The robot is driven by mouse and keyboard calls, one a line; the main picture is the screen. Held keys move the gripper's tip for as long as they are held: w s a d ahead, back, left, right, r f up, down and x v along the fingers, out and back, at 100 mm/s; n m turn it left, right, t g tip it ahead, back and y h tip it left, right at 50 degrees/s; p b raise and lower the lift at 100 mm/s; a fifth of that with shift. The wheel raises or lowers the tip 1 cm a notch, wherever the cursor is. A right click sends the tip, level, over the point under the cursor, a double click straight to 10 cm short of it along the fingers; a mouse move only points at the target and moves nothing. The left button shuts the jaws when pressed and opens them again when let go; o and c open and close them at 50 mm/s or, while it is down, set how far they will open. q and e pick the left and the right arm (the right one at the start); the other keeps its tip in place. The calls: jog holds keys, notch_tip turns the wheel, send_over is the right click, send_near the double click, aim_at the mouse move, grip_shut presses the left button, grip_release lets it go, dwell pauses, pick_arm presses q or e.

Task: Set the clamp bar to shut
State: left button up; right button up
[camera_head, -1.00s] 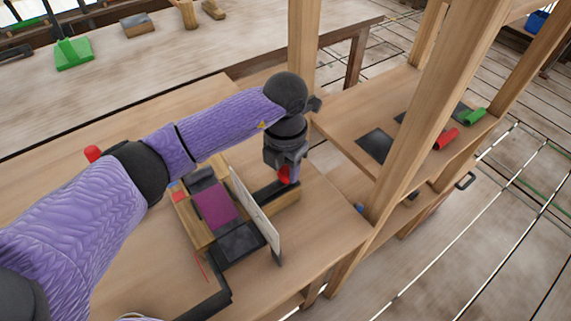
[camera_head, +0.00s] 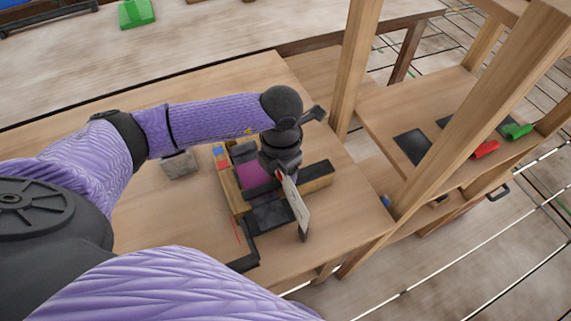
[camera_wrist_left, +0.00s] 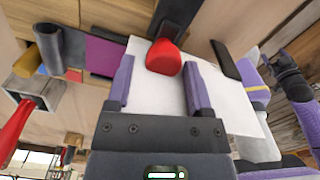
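My left gripper (camera_head: 283,168) hangs over the wooden rig, close beside a white upright panel (camera_head: 297,208). In the left wrist view its two purple fingers (camera_wrist_left: 160,88) are apart, with a rounded red knob (camera_wrist_left: 163,58) in line with the gap and space at its sides. A black bar (camera_wrist_left: 180,14) runs up from behind the knob; I take it for the clamp bar. I cannot tell whether a finger touches the knob. In the head view the gripper hides most of the knob. My right gripper is not seen.
The rig holds a purple pad (camera_head: 250,175) and a black plate (camera_head: 270,214). A dark-topped wooden block (camera_head: 320,184) stands right of the gripper. A wooden post (camera_head: 358,65) rises at the right. The table's left part is clear.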

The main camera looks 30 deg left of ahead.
pick_arm(q)
jog(key=shift+o, duration=0.6)
notch_tip(320, 180, up, 10)
jog(key=p, duration=0.2)
jog(key=shift+f, duration=0.1)
